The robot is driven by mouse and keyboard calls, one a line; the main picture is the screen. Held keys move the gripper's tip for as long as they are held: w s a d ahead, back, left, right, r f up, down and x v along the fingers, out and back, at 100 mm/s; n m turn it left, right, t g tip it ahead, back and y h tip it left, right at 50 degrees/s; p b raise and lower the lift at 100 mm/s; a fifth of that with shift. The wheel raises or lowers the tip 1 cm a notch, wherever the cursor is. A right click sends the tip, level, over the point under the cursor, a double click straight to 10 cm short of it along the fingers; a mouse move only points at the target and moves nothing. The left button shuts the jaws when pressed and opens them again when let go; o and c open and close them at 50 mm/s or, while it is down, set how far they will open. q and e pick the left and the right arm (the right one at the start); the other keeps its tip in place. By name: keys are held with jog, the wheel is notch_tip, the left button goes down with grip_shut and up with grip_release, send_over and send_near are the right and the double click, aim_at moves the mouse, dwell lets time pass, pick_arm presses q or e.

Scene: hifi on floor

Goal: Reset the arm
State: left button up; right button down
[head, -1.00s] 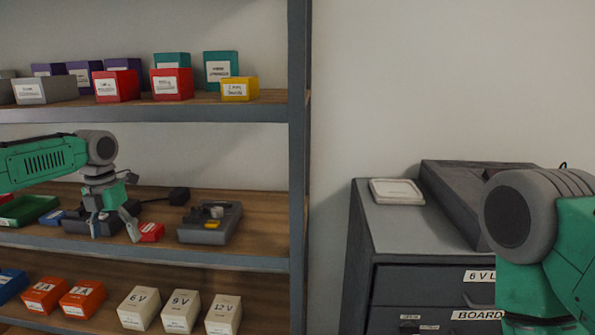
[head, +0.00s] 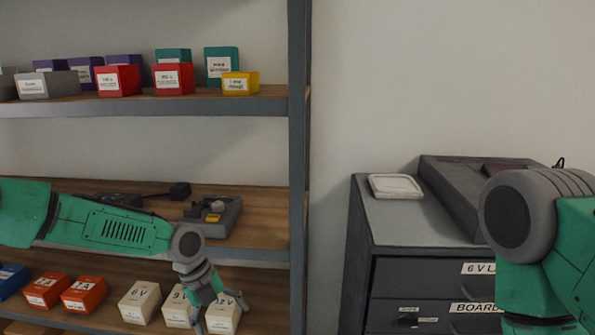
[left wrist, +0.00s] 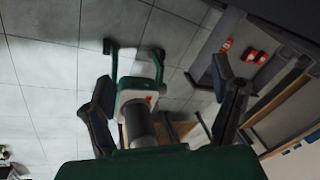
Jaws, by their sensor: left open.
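My left arm crosses the head view from the left, in front of the shelf. Its gripper (head: 215,303) hangs pointing down in front of the white voltage boxes on the lower shelf and partly covers the 9 V and 12 V ones.
The shelf unit (head: 298,150) holds red boxes (head: 118,80), orange boxes (head: 84,296), a 6 V box (head: 139,302) and a grey device (head: 214,216) on the middle board. A grey cabinet (head: 400,228) with a white tray (head: 396,186) stands right. Wall space between them is clear.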

pick_arm(q)
jog(key=s+d+f+n, duration=0.2)
jog(key=s+f+n, duration=0.2)
jog(key=s, duration=0.3)
jog(key=s+d+f+n+g+h, duration=0.1)
jog(key=s+d+f+n, duration=0.1)
jog(key=s+f+n, duration=0.4)
jog(key=s+d+f+n, duration=0.2)
jog(key=s+f+n, duration=0.1)
jog(key=s, duration=0.6)
jog(key=s+a+n+t+y+b, duration=0.1)
jog(key=s+a+n+y, duration=0.3)
jog(key=s+a+n, duration=1.1)
jog(key=shift+a+f+n+t+b, duration=0.4)
jog(key=shift+a+n, duration=0.3)
jog(key=shift+a, duration=0.5)
